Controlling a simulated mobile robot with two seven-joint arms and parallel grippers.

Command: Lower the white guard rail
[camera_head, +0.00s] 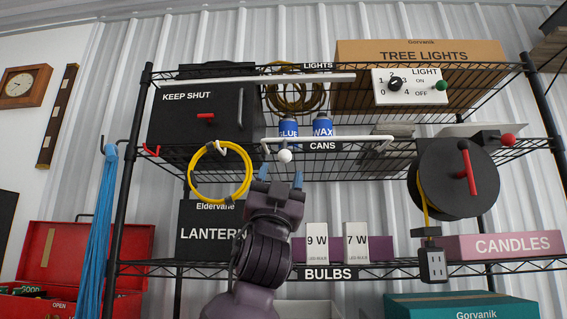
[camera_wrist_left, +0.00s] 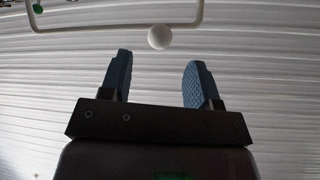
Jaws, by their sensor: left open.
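The white guard rail (camera_head: 340,139) is a thin bar with bent ends along the front of the shelf labelled CANS. A round white knob (camera_head: 284,155) hangs from its left part. The rail also crosses the top of the left wrist view (camera_wrist_left: 100,27), with the knob (camera_wrist_left: 160,37) under it. My left gripper (camera_head: 281,177) points up just below the knob. Its blue fingers are open and empty, and the knob appears beyond the gap between the fingertips in the left wrist view, apart from them. My right gripper is not in view.
Blue GLUE (camera_head: 289,131) and WAX (camera_head: 323,127) cans stand behind the rail. A yellow cable loop (camera_head: 249,178) hangs close left of my gripper. Bulb boxes (camera_head: 317,243) stand at lower right, and a black cord reel (camera_head: 440,190) hangs farther right.

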